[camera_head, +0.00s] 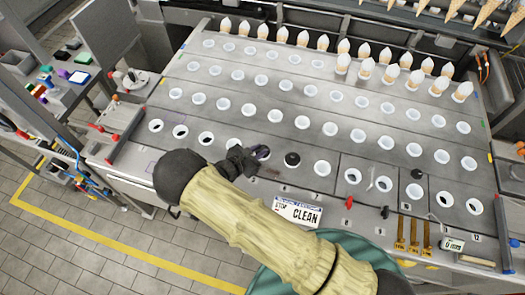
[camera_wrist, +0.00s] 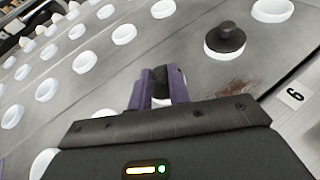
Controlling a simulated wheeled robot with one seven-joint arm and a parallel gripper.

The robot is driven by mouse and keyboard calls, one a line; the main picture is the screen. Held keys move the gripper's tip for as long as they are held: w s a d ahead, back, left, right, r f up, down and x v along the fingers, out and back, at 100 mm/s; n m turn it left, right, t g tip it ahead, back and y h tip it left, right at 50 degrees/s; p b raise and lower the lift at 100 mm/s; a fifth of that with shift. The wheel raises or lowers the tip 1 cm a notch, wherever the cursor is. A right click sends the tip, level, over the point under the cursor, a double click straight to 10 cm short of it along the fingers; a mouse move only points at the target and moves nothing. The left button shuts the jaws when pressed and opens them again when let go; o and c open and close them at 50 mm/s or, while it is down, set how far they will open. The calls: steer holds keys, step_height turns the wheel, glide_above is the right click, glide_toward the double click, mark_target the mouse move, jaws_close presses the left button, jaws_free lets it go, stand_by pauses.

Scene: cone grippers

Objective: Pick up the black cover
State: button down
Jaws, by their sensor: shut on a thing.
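My gripper (camera_head: 261,153) is low over the front row of white-rimmed holes. In the wrist view its two purple fingers (camera_wrist: 160,88) are shut on a small black piece (camera_wrist: 159,80), which looks like the knob of a black cover. The fingers and palm hide most of it, and I cannot tell whether it is lifted off the hole. A second black cover (camera_head: 292,159) with a round knob sits in the hole just to the right. It also shows in the wrist view (camera_wrist: 225,39), apart from my fingers.
The metal table (camera_head: 262,180) has rows of white-rimmed holes. White-topped cones (camera_head: 303,39) stand along the back and right rear. A "STOP CLEAN" sign (camera_head: 297,213) is at the front edge. Small black knobs and golden strips (camera_head: 413,235) lie at the front right.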

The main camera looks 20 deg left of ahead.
steer(key=shift+r, duration=0.15)
step_height(320, 180, up, 10)
steer(key=b, duration=0.3)
stand_by(0.4)
stand_by(0.5)
